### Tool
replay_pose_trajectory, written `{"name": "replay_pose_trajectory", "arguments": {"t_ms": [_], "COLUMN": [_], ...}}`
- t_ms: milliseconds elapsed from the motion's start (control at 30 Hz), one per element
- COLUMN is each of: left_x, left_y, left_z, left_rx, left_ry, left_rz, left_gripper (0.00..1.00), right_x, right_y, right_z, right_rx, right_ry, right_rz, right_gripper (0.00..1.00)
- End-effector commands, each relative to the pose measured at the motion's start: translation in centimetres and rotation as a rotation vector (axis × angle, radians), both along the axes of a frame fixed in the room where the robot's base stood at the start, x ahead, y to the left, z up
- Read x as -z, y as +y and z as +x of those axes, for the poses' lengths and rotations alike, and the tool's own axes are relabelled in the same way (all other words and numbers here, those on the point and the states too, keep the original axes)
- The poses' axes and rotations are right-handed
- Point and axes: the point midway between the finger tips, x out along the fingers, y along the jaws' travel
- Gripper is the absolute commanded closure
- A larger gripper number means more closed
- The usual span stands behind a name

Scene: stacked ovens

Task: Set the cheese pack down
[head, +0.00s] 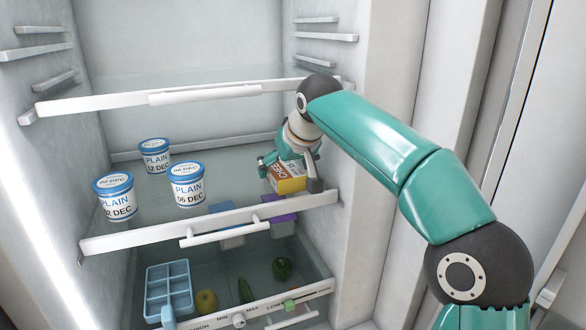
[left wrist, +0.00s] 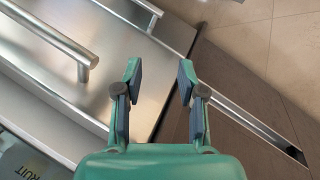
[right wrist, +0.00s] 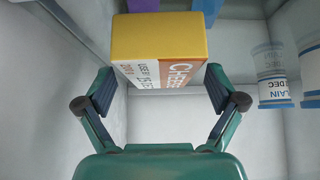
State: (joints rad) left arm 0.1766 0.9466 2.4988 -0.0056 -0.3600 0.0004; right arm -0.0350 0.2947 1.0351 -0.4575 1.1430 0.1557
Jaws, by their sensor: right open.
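The cheese pack (head: 287,178), a yellow box with a white and orange label, rests on the fridge's middle glass shelf (head: 225,204) near its right side. In the right wrist view the cheese pack (right wrist: 160,40) lies just beyond the fingertips. My right gripper (head: 287,174) is open around the near end of the pack, one finger on each side; it also shows in the right wrist view (right wrist: 160,85) with gaps to the pack. My left gripper (left wrist: 158,75) is open and empty, away from the fridge shelf, above a steel surface and the floor.
Three plain yogurt tubs stand on the same shelf to the left: one at the back (head: 154,156), one in the middle (head: 187,185), one at the front left (head: 115,196). An upper shelf (head: 190,92) hangs above my right gripper. A drawer below holds a blue tray (head: 168,285) and vegetables.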

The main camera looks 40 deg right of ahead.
Motion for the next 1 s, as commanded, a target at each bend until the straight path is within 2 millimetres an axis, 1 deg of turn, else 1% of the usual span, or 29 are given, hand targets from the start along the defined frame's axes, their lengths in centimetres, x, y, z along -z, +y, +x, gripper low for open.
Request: {"name": "replay_pose_trajectory", "arguments": {"t_ms": [167,333,400,433,500,700,833,900,1000], "left_x": [-0.1,-0.3,-0.1,0.9,1.8,3.3,3.8,3.9,4.1], "left_y": [0.0,0.0,0.0,0.0,0.0,0.0,0.0,0.0,0.0], "left_z": [0.0,0.0,0.0,0.0,0.0,0.0,0.0,0.0,0.0], "left_rx": [0.0,0.0,0.0,0.0,0.0,0.0,0.0,0.0,0.0], "left_ry": [0.0,0.0,0.0,-0.001,0.0,0.0,0.0,0.0,0.0], "left_rz": [0.0,0.0,0.0,0.0,0.0,0.0,0.0,0.0,0.0], "left_gripper": [0.6,0.6,0.6,0.6,0.6,0.6,0.6,0.6,0.6], "right_x": [-1.1,-3.5,-4.4,-3.7,-3.6,-3.7,-3.8,-3.9,-4.0], "right_y": [0.2,0.5,0.7,0.8,1.2,2.1,2.5,2.7,2.8], "right_z": [-0.6,-2.4,-3.5,-4.4,-6.2,-10.8,-12.9,-13.8,-14.5], "right_rx": [-0.001,-0.001,-0.001,-0.001,-0.002,-0.001,-0.001,-0.001,0.0], "right_ry": [-0.003,-0.006,-0.006,-0.004,-0.005,-0.004,-0.003,-0.002,-0.001], "right_rz": [0.0,0.0,0.0,0.0,0.0,0.001,0.0,0.0,-0.002], "right_gripper": [0.06,0.06,0.06,0.06,0.06,0.06,0.06,0.06,0.06]}}
